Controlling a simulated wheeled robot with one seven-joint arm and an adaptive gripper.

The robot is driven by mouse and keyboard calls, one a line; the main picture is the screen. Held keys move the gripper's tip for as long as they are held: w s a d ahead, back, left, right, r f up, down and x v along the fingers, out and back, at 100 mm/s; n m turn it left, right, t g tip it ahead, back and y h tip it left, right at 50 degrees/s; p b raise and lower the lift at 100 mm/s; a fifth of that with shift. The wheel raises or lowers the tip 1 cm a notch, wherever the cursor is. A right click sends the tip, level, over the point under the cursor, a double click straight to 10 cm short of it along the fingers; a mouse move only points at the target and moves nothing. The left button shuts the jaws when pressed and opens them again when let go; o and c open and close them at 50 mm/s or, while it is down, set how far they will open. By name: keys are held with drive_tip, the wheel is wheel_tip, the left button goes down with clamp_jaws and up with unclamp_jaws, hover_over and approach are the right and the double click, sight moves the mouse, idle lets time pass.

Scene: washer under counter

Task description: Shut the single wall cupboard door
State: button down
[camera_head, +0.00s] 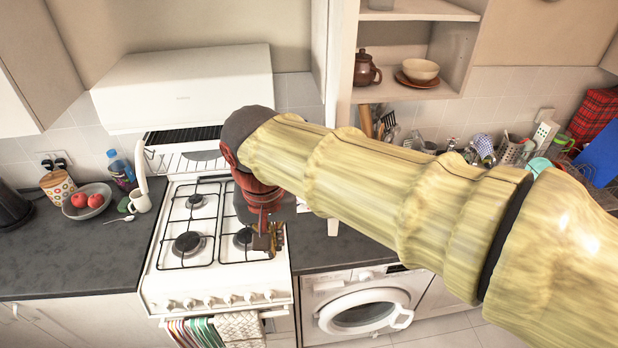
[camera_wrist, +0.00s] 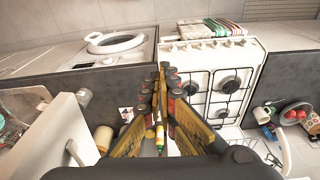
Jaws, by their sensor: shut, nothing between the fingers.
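The single wall cupboard (camera_head: 478,40) stands open at the upper right, its shelves showing. Its pale door (camera_head: 342,55) stands out from the cupboard's left side, seen nearly edge-on in the head view. A white panel with a handle, which looks like this door (camera_wrist: 62,135), shows at the lower left of the wrist view. My gripper (camera_head: 268,238) points down over the right part of the stove, left of the door and apart from it. In the wrist view my gripper's fingers (camera_wrist: 164,78) meet at the tips, empty.
The white stove (camera_head: 160,270) and the washer (camera_head: 322,285) are below. A teapot (camera_head: 366,70) and bowl (camera_head: 420,70) stand on the cupboard shelf. A fruit bowl (camera_head: 88,203) and mug (camera_head: 139,201) are on the left counter. A hood (camera_head: 185,88) is behind the gripper.

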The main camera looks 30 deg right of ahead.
wheel_tip(320, 180, up, 16)
drive_tip(key=w+m+g+h+p, duration=0.3)
drive_tip(key=m+p, duration=0.4)
drive_tip(key=m, duration=1.2)
drive_tip(key=s+d+f+p, duration=0.2)
drive_tip(key=s+d+f, duration=0.2)
drive_tip(key=f, duration=0.5)
drive_tip(key=shift+s+d+g+p, duration=0.3)
drive_tip(key=shift+s+d, duration=0.1)
drive_tip(key=shift+d, duration=0.85)
drive_tip(key=shift+s+d, duration=0.1)
